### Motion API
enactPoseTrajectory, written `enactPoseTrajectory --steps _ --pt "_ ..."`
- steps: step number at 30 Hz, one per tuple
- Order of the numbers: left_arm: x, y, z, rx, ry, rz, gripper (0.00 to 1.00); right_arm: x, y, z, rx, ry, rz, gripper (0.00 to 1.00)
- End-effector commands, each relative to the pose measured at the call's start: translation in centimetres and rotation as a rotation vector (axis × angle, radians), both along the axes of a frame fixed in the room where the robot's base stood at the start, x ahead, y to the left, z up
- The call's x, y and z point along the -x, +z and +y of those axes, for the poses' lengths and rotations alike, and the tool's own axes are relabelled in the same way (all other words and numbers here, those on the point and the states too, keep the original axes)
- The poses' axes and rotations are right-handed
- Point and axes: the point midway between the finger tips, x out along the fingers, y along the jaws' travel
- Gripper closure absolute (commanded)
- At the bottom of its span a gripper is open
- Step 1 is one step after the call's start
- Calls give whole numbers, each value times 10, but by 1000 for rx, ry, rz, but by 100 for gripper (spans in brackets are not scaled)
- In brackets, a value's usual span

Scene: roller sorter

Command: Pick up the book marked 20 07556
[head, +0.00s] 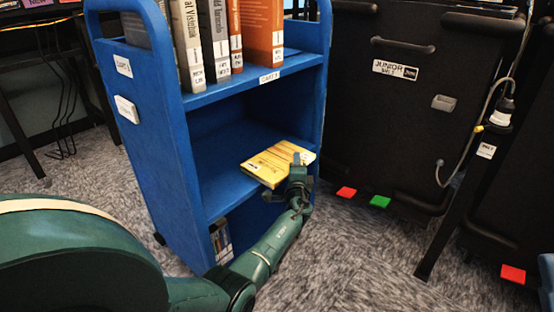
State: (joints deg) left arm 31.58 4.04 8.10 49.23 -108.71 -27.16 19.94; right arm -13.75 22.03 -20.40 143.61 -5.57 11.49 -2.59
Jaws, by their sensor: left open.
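A yellow book (268,166) lies flat on the middle shelf of the blue cart (163,130), near its right front edge. Its printing is too small to read here, so I cannot tell whether it is marked 20 07556. My left gripper (300,164) is open at the book's right front corner, in front of the shelf. I cannot tell whether its fingers straddle the book's edge or touch it. My right gripper is not in view.
Upright books (264,35) stand on the cart's top shelf, and several thin items (221,240) on the bottom one. The middle shelf is otherwise clear. A black bin (398,110) labelled JUNIOR stands close at right. Carpet (340,255) is free in front.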

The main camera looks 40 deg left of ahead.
Motion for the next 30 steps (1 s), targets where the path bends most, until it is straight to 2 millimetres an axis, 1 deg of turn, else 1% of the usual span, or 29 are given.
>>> enactPoseTrajectory --steps 8,11,24,30 --pt "0 0 -1 0 0 0 56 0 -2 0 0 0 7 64" --pt "0 0 -1 0 0 0 63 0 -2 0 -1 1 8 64" --pt "0 0 -1 0 0 0 99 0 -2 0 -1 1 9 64" --pt "0 0 0 0 0 0 100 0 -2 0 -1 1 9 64"
